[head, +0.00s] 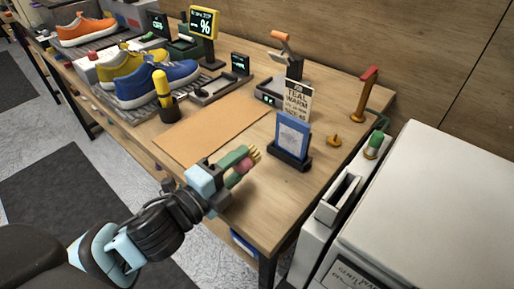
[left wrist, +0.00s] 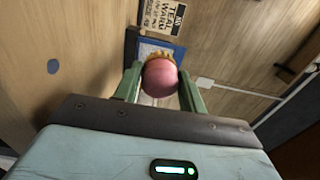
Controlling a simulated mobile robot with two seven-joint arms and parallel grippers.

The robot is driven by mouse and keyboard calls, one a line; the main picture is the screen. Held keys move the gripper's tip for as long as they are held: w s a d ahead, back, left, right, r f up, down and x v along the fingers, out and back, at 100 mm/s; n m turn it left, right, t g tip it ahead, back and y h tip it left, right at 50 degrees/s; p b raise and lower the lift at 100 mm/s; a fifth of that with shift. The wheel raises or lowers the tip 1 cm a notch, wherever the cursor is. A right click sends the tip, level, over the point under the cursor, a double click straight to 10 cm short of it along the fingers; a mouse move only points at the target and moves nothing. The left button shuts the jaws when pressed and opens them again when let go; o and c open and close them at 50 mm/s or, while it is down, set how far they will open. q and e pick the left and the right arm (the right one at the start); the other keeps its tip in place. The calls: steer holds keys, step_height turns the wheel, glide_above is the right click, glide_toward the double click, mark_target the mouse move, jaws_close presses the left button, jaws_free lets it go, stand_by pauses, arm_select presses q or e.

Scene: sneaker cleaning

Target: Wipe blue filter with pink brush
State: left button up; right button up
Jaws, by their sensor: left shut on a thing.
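My left gripper (head: 240,164) is shut on the pink brush (head: 245,166), which has a round pink handle and tan bristles at its far end. In the left wrist view the pink brush (left wrist: 160,78) sits between the two green fingers. The blue filter (head: 292,137) stands tilted upright in a dark holder (head: 289,155), to the right of the brush and apart from it in the head view. In the left wrist view the blue filter (left wrist: 160,50) is partly hidden behind the brush. My right gripper is not in view.
Blue (head: 158,84), yellow and orange sneakers stand farther left. A small orange-brown knob (head: 334,141) and a white cabinet (head: 440,215) are at the right.

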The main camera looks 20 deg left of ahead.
mark_target(253, 152)
arm_select(q)
steer(key=shift+w+d+r, duration=0.1)
steer(key=shift+w, duration=0.15)
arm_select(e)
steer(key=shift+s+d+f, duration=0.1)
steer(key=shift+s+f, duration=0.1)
arm_select(q)
steer(key=shift+x, duration=2.95)
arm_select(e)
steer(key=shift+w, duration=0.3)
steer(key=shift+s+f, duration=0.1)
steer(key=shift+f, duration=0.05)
arm_select(q)
steer(key=shift+x, duration=1.1)
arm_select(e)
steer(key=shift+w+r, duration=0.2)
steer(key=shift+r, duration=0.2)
arm_select(q)
steer(key=shift+d, duration=0.1)
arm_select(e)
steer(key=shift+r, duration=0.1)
